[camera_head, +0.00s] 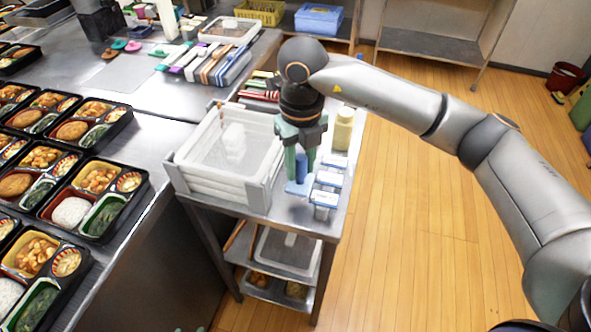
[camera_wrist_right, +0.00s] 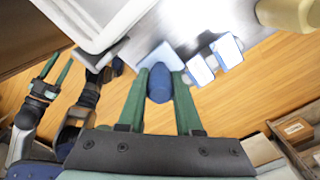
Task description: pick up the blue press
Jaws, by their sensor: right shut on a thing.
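The blue press has a dark blue rounded handle and a light blue flat base (camera_head: 298,188). It stands upright at the small metal side table, to the right of the white crates. My right gripper (camera_head: 302,160) points down with its green fingers on both sides of the handle, shut on it. In the right wrist view the handle (camera_wrist_right: 160,84) sits between the fingertips. I cannot tell whether the base touches the table. My left gripper (camera_wrist_right: 52,70) shows at the left of the wrist view, with its green fingers apart and empty.
Stacked white crates (camera_head: 230,185) stand close left of the press. White-and-blue blocks (camera_head: 325,198) sit just right of it, and a pale yellow bottle (camera_head: 343,130) behind. Bento trays (camera_head: 90,190) fill the left counter. Wooden floor is clear on the right.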

